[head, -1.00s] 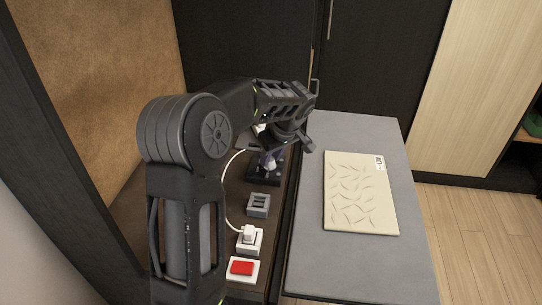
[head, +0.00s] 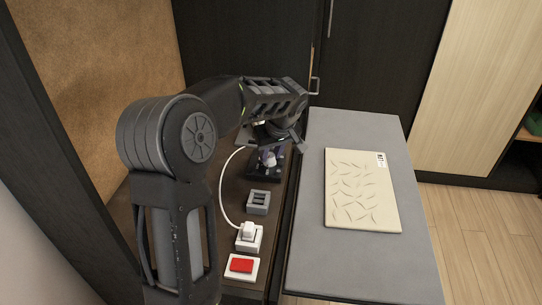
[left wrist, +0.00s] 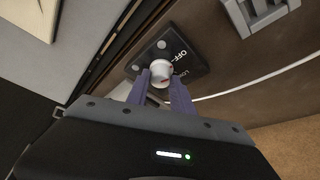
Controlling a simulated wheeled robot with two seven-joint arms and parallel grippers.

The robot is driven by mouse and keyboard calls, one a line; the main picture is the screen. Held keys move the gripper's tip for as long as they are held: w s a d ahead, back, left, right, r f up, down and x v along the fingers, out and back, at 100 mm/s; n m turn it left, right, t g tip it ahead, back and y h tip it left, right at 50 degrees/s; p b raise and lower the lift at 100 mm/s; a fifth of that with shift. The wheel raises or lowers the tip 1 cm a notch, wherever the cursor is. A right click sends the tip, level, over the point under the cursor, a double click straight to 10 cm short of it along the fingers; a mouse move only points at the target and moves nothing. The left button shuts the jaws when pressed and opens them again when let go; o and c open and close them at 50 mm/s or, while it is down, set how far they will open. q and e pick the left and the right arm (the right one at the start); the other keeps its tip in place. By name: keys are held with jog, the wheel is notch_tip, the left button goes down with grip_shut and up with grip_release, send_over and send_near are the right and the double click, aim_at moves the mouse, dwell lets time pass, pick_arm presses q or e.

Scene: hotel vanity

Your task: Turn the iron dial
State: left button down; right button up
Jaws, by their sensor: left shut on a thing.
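The iron dial (left wrist: 160,72) is a small pale knob with a reddish mark. It sits on a black plate (left wrist: 186,52) with white lettering that reads "OFF" and "LOW". My left gripper (left wrist: 160,80) has its two purple fingers at the knob, one on each side, and is shut on it. In the head view the black plate (head: 262,178) lies beyond the row of switches, with my left wrist above it. The fingers are small and partly hidden there. My right gripper is not in view.
Nearer on the dark ledge are a grey switch (head: 258,202), a white socket with a plugged-in cord (head: 249,238) and a red switch (head: 241,265). To the right, a patterned beige board (head: 361,190) lies on a grey surface (head: 312,265).

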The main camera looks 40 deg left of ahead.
pick_arm(q)
jog(key=m+t+h+b, duration=0.1)
jog(key=m, duration=0.3)
jog(key=shift+s+a, duration=0.1)
jog(key=m, duration=0.2)
jog(key=m+t+h, duration=0.1)
jog(key=m, duration=0.2)
jog(key=shift+a+h, duration=0.1)
jog(key=shift+h, duration=0.2)
jog(key=c, duration=1.1)
grip_release()
jog(key=v, duration=0.8)
jog(key=shift+s+f, duration=0.1)
jog(key=shift+f, duration=0.05)
